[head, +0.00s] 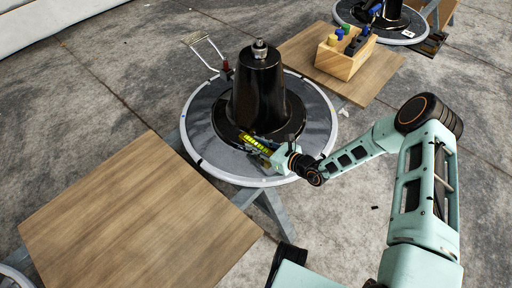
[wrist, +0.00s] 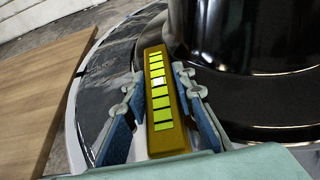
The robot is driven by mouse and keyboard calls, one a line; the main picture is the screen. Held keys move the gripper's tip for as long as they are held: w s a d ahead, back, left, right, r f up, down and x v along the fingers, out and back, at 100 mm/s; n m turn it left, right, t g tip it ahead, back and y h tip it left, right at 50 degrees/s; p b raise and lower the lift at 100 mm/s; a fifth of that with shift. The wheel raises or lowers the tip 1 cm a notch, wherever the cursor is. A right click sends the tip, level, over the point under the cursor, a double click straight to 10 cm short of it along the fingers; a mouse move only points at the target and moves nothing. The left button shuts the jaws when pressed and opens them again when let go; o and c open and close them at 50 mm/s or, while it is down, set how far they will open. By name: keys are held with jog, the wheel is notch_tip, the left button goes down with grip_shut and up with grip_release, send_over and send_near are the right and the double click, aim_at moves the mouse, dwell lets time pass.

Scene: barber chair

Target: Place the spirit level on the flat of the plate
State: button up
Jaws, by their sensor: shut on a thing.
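The spirit level (wrist: 163,100), a yellow bar with a row of bright green-yellow segments, lies between the blue-grey fingers of my gripper (wrist: 158,92), which is shut on it. In the head view the level (head: 255,143) is at the front of the glossy black cone-shaped pedestal (head: 258,92), by its wide round black foot plate (head: 222,126). My gripper also shows in the head view (head: 262,149). In the wrist view the level's far end is close to the black foot (wrist: 270,132). I cannot tell whether the level touches it.
The pedestal stands on a round grey table (head: 203,150) with a pale rim. A tool with a wire frame (head: 204,48) is behind it. A bare wooden board (head: 135,215) is at front left. A wooden box of tools (head: 345,54) sits on another board (head: 310,45) behind right.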

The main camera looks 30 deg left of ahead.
grip_shut()
jog(key=shift+r, duration=0.15)
